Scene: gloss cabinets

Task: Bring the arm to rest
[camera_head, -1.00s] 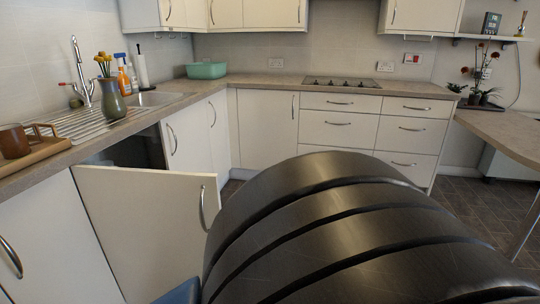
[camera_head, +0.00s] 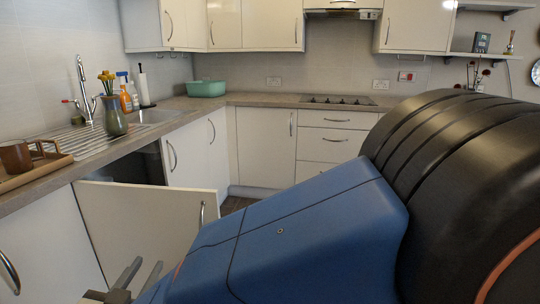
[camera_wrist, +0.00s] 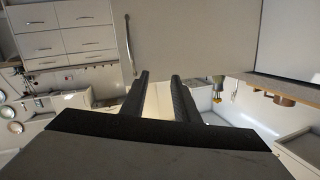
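My gripper (camera_head: 132,280) shows at the bottom left of the head view, low in front of the open cabinet door (camera_head: 150,218). Its two fingers stand apart with nothing seen between them. In the wrist view my gripper (camera_wrist: 160,82) is also open and empty. The white door (camera_wrist: 195,35) with its curved handle (camera_wrist: 129,45) fills the top middle of that view. I cannot tell how close the fingers are to the door. My blue and black arm links cover the lower right of the head view and hide the floor there.
The door stands ajar under the sink counter, with a dark opening (camera_head: 140,163) behind it. On the counter are a vase (camera_head: 115,116), a wooden tray (camera_head: 50,166) with a brown mug (camera_head: 16,157), and a green basin (camera_head: 206,89). White drawers (camera_head: 330,134) stand at the back.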

